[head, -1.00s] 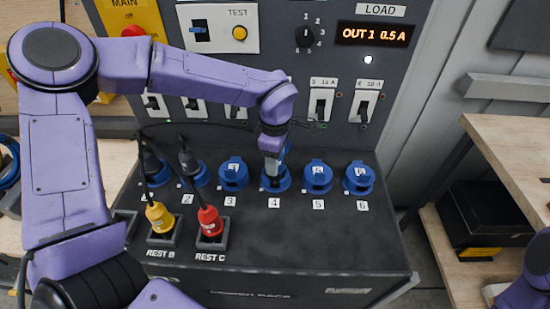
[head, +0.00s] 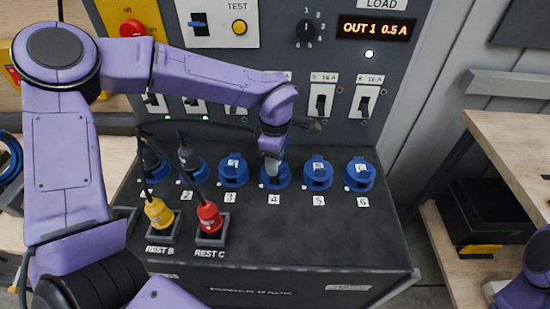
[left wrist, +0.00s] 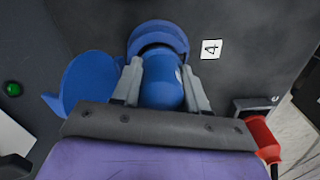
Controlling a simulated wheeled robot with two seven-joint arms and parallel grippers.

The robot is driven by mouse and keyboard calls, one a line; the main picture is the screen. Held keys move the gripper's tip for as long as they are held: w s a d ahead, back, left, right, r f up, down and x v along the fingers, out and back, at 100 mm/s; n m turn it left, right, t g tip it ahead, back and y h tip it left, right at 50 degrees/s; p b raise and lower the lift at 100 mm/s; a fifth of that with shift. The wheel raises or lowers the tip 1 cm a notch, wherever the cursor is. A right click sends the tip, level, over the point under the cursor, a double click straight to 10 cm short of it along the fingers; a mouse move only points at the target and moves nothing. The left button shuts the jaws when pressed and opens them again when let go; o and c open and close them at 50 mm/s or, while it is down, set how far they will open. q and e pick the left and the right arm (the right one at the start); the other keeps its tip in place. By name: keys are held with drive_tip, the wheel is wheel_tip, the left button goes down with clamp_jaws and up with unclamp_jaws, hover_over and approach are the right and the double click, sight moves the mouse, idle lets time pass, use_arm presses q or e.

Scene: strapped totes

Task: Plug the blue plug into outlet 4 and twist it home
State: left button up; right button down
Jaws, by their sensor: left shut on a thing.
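The blue plug (left wrist: 163,82) is between the fingers of my left gripper (left wrist: 162,88), which is shut on it. In the left wrist view its front end reaches the round blue collar of outlet 4 (left wrist: 158,32), beside the "4" label. Whether it is fully seated cannot be told. The outlet's blue lid (left wrist: 90,82) stands open to the side. In the head view my left gripper (head: 271,167) points down at outlet 4 (head: 275,182) and hides most of the plug. My right gripper is not in view; only a bit of purple arm shows at the lower right.
Closed blue outlets 3 (head: 233,172), 5 (head: 318,175) and 6 (head: 359,176) flank outlet 4. Dark plugs stand at outlets 1 and 2. A yellow plug (head: 158,213) and a red plug (head: 209,217) sit in rests B and C, their cables rising nearby. Breaker switches line the panel behind.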

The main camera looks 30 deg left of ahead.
use_arm(q)
drive_tip(key=shift+f, duration=0.15)
drive_tip(key=shift+m+p, duration=0.3)
drive_tip(key=shift+p, duration=0.3)
drive_tip(key=shift+m+p, duration=1)
drive_tip(key=shift+p, duration=0.65)
